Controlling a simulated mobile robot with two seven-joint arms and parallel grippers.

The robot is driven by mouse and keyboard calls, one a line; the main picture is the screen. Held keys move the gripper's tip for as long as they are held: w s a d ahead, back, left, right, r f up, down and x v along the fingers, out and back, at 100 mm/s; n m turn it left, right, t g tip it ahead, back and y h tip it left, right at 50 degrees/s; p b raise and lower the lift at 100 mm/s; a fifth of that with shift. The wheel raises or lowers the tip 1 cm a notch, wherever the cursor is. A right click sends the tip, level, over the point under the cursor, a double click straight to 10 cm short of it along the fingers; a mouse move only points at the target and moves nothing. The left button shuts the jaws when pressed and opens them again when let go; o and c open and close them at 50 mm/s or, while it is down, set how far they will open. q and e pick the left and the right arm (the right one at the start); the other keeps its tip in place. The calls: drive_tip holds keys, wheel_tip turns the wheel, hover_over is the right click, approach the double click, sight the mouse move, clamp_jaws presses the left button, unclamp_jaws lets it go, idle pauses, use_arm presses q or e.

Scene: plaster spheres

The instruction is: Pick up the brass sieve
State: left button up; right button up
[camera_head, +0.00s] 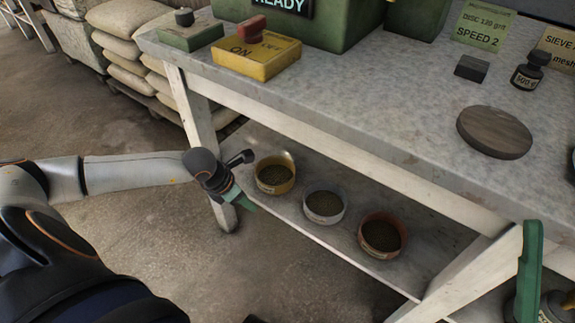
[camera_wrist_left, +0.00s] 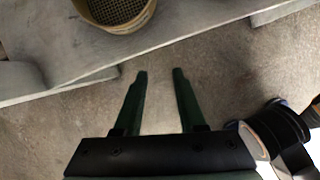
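The brass sieve (camera_head: 275,187) is a round, yellowish cup with dark mesh, the leftmost of three sieves on the lower shelf. It also shows in the left wrist view (camera_wrist_left: 115,12), cut off by the top edge. My left gripper (camera_head: 243,200) is to the left of the brass sieve, by the shelf's front edge, apart from it. In the left wrist view its two green fingers (camera_wrist_left: 159,72) are spread with nothing between them, over the floor. A green finger that appears to be my right gripper's (camera_head: 529,270) stands at the lower right; its opening is unclear.
A grey sieve (camera_head: 325,217) and a copper-coloured sieve (camera_head: 380,252) stand right of the brass one on the shelf (camera_head: 305,235). The bench top (camera_head: 370,110) overhangs them, with white legs (camera_head: 203,125) at either side. The floor in front of the shelf looks clear.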

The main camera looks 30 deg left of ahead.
sight(286, 183)
use_arm(q)
drive_tip(key=w+d+b, duration=0.1)
drive_tip(key=w, duration=0.1)
drive_tip(key=w+d+b, duration=0.1)
drive_tip(key=w, duration=0.2)
drive_tip(key=w+d, duration=0.1)
drive_tip(key=w, duration=0.2)
drive_tip(key=shift+w+d+b, duration=0.1)
drive_tip(key=shift+w+b, duration=0.15)
drive_tip(key=shift+b, duration=0.15)
drive_tip(key=shift+w+d+f+b, duration=0.1)
drive_tip(key=shift+w+d+b, duration=0.15)
drive_tip(key=shift+w, duration=0.4)
drive_tip(key=shift+w+d+b, duration=0.2)
drive_tip(key=shift+w+b, duration=0.05)
drive_tip(key=shift+w, duration=0.35)
drive_tip(key=shift+b+x, duration=0.9)
drive_tip(key=shift+x, duration=0.5)
use_arm(e)
wheel_tip(286, 183, down, 6)
drive_tip(key=shift+a+f+g, duration=0.15)
drive_tip(key=shift+a+g, duration=0.15)
drive_tip(key=shift+a, duration=0.1)
use_arm(q)
clamp_jaws()
